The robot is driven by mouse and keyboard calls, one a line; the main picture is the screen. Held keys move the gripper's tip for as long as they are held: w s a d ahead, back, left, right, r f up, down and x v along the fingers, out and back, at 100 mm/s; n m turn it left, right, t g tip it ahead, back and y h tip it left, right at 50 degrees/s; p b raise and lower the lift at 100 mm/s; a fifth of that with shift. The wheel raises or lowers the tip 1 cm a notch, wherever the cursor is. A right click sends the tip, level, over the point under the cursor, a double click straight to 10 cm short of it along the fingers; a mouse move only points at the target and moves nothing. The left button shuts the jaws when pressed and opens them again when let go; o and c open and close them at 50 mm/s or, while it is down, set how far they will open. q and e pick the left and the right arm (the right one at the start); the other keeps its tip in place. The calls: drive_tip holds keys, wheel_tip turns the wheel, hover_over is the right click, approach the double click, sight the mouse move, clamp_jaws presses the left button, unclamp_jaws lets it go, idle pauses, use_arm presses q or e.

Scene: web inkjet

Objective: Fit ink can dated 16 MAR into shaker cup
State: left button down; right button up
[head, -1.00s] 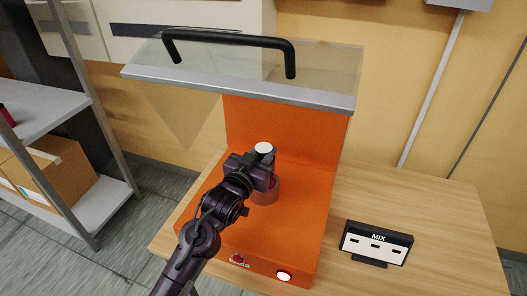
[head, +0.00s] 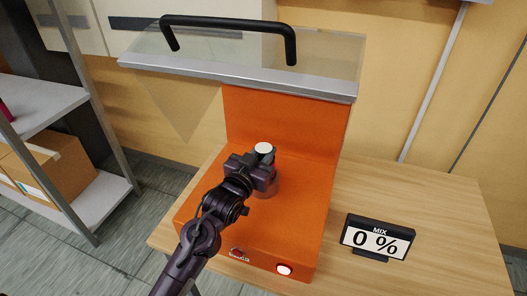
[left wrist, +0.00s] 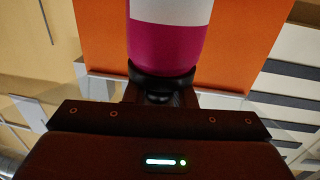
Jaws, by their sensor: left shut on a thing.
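The ink can (head: 264,148) shows its white round end above my left gripper in the head view. In the left wrist view the can (left wrist: 166,42) is magenta with a white band; no date is readable. My left gripper (head: 264,168) is shut on the can, over the orange shaker's deck. The shaker cup (head: 268,193) is a reddish round holder just below the gripper, largely hidden by it. The can stands roughly upright in line with the cup; its lower end is hidden, so I cannot tell how deep it sits. My right gripper is not in view.
The orange shaker (head: 285,115) has a raised clear lid with a black handle (head: 230,28) above my gripper. A lit button (head: 284,269) is on its front. A display (head: 377,238) reads MIX 0 %. The wooden table (head: 440,215) is clear around it. A shelf (head: 75,125) stands left.

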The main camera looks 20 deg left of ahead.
use_arm(q)
drive_tip(key=c, duration=1.2)
unclamp_jaws()
drive_tip(key=shift+o, duration=0.4)
drive_tip(key=shift+f, duration=0.15)
drive_tip(key=shift+s+f, duration=0.1)
drive_tip(key=shift+s, duration=0.4)
drive_tip(key=s, duration=0.2)
drive_tip(key=s+b, duration=0.1)
drive_tip(key=s+a, duration=0.1)
drive_tip(key=s, duration=0.1)
drive_tip(key=shift+s+b, duration=0.3)
drive_tip(key=shift+b, duration=0.05)
drive_tip(key=shift+s+a+r, duration=0.1)
drive_tip(key=shift+s+r, duration=0.1)
drive_tip(key=shift+s, duration=0.4)
